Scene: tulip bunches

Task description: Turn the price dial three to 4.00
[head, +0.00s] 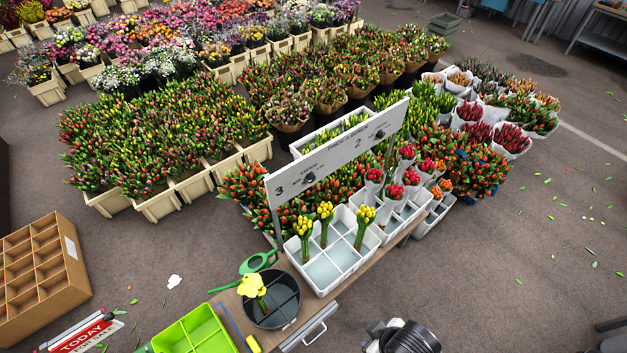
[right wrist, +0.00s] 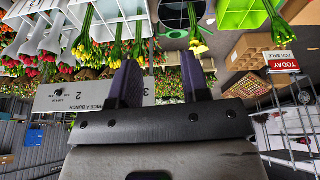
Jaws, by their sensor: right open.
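A long white price board (head: 340,155) stands on posts above the flower stall in the head view. Its left end bears a 3 with a dark dial, dial three (head: 309,178), beside it; the pointer setting is too small to read. A second dial (head: 379,133) sits beside the 2. In the right wrist view the board (right wrist: 88,95) appears upside down, and its dial two (right wrist: 59,92) shows; dial three is hidden behind a finger. My right gripper (right wrist: 160,78) is open and empty, its fingers seen over the board. My left gripper is in neither view.
Below the board, a white divided crate (head: 325,272) holds several yellow tulip bunches. A dark round pot (head: 272,302) with yellow flowers, a green watering can (head: 258,262) and a green crate (head: 193,335) stand nearby. A cardboard divider box (head: 42,275) is at left.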

